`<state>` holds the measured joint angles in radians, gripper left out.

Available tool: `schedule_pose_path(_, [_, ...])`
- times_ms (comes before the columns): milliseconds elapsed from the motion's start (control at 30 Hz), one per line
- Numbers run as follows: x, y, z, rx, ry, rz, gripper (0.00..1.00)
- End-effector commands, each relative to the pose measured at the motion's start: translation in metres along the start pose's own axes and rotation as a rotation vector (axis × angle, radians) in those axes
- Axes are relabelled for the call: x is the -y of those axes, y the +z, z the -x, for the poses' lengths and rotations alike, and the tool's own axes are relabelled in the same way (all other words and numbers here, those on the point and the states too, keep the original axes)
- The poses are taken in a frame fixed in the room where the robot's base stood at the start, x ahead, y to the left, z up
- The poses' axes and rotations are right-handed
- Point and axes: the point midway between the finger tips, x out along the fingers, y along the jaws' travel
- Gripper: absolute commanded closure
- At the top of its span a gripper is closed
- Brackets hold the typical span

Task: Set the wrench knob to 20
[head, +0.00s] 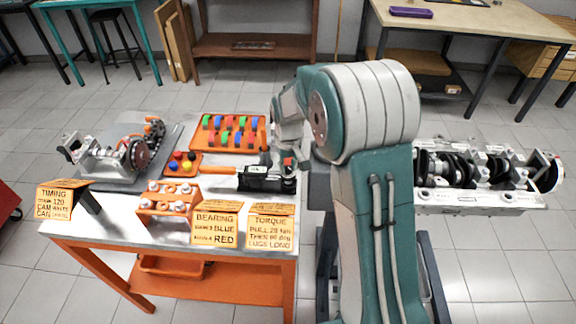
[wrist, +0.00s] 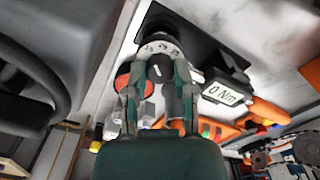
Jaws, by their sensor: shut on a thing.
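The torque wrench lies at the right end of the work table, with its orange handle (head: 217,172) pointing left and a dark body. Its display (wrist: 226,93) reads 0 Nm in the wrist view. The wrench knob has a pale numbered ring (wrist: 160,48) at its base; the numbers are too small to read surely. My gripper (wrist: 160,75) is shut on the knob, one finger on each side. The fingers hide much of the knob. In the head view my gripper (head: 287,158) is over the wrench's right end, mostly hidden by my arm.
A torque card (head: 271,228) and a bearing card (head: 215,226) hang at the table's front edge. A tray of coloured pieces (head: 228,149) stands behind the wrench. A red disc (wrist: 122,79) sits beside the left finger. An engine block (head: 475,197) stands to the right.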

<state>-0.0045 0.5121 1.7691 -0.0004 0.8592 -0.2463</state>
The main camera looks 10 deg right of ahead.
Motion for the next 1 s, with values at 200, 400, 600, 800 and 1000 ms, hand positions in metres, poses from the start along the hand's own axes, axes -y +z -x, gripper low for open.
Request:
schedule_pose_path(200, [0.0007, 0.0008, -0.0018, 0.003, -0.001, -0.175, 1.0])
schedule_pose_path(400, [0.0007, 0.0009, -0.002, 0.004, -0.001, -0.315, 1.0])
schedule_pose_path(600, [0.0008, 0.001, -0.0021, 0.004, 0.0, -0.415, 1.0])
schedule_pose_path(800, [0.0008, 0.0011, -0.0023, 0.005, 0.0, -0.466, 1.0])
schedule_pose_path(1000, [0.0008, 0.0012, -0.0024, 0.005, 0.0, -0.479, 1.0])
